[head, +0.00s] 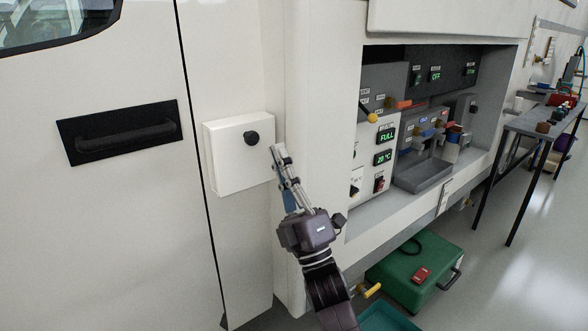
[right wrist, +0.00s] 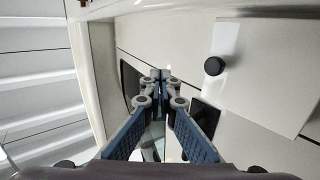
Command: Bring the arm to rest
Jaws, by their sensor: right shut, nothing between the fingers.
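My right gripper (head: 277,152) is shut and empty in the head view. It is raised in front of the motorhome's side wall, just right of a white box (head: 226,165) with a black knob (head: 252,138). In the right wrist view the gripper's fingertips (right wrist: 160,76) are together with nothing between them. The white box (right wrist: 262,70) and its knob (right wrist: 214,66) show to the right of the fingers, apart from them. My left gripper is in neither view.
Right of my arm is an open service bay with a control panel (head: 376,160) and a grey tray (head: 424,178). A green case (head: 414,268) lies on the floor below. A workbench (head: 528,125) stands at the far right. A black door handle (head: 120,132) is at the left.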

